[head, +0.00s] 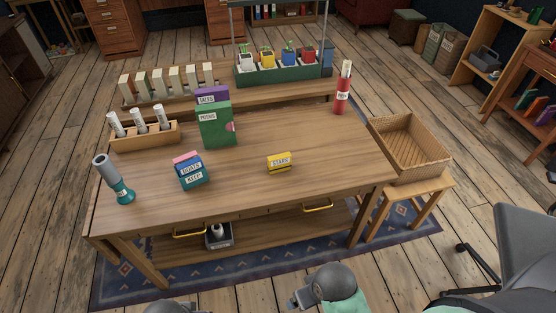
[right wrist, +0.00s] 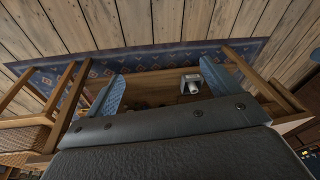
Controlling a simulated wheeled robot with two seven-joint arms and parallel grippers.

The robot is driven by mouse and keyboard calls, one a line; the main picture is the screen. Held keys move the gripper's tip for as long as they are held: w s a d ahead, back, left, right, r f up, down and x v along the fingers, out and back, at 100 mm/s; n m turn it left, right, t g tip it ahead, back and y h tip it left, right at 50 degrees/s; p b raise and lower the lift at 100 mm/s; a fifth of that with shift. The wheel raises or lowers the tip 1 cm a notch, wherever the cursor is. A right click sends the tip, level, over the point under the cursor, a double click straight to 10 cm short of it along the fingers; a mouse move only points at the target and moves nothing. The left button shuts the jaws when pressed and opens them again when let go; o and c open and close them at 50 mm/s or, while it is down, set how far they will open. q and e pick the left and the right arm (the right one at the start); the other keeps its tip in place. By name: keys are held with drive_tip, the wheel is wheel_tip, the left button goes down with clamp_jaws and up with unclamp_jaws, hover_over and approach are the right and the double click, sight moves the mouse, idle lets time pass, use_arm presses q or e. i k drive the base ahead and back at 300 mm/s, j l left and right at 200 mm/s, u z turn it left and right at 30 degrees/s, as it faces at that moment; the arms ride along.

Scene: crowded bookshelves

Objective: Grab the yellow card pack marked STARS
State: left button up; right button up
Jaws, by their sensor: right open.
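The yellow card pack marked STARS (head: 280,162) lies on the wooden table, right of the middle and near the front, with clear tabletop around it. My right gripper (right wrist: 160,84) shows in the right wrist view with its two fingers wide apart and nothing between them. In the head view only part of my right arm's end shows at the bottom edge, in front of the table and well short of the pack. A small part of my left arm shows at the bottom edge, but its gripper is out of frame.
Blue packs marked GOATS and KEEP (head: 192,174) stand left of the yellow pack. A green POEMS box (head: 216,126) stands behind. A red cylinder (head: 343,92) stands at the back right. A wicker basket (head: 410,147) is right of the table. Yellow drawer handles (head: 318,208) jut from its front.

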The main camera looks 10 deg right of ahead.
sight(283, 162)
drive_tip(key=i+l, duration=0.1)
drive_tip(key=l, duration=1.6)
drive_tip(key=i+l+u, duration=0.15)
drive_tip(key=l, duration=1.55)
drive_tip(key=k+j, duration=0.05)
